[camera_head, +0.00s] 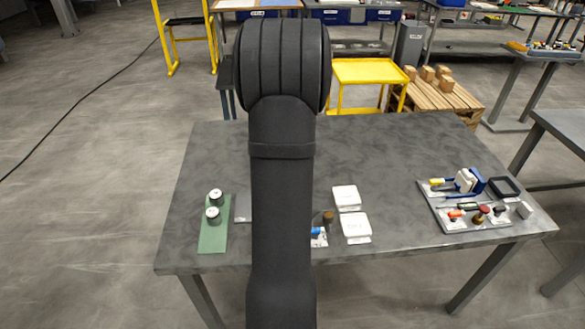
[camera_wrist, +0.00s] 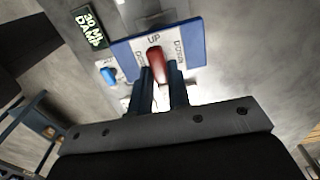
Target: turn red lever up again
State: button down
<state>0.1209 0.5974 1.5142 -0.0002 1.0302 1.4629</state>
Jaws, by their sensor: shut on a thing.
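The red lever (camera_wrist: 156,62) shows in the wrist view, on a panel with a blue border (camera_wrist: 122,47). The panel is marked UP just beyond the lever's visible end, and DOWN at both sides. My gripper (camera_wrist: 161,80) has its two dark blue fingers on either side of the lever and is shut on it. The fingers and gripper body hide the lever's lower part. In the head view my arm covers the middle of the table and hides the lever and gripper.
A blue knob (camera_wrist: 108,75) and a dark green label sign (camera_wrist: 89,27) are left of the panel. On the table (camera_head: 400,150), a green mat (camera_head: 213,238) bears two round weights at left. White boxes (camera_head: 346,197) stand right of my arm, and a tool tray (camera_head: 437,208) lies far right.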

dwell(0.3)
jog(key=c, duration=1.4)
grip_release()
jog(key=shift+o, duration=0.2)
jog(key=shift+r, duration=0.1)
notch_tip(320, 180, up, 17)
jog(key=shift+r, duration=0.15)
notch_tip(320, 180, down, 18)
jog(key=shift+r, duration=0.25)
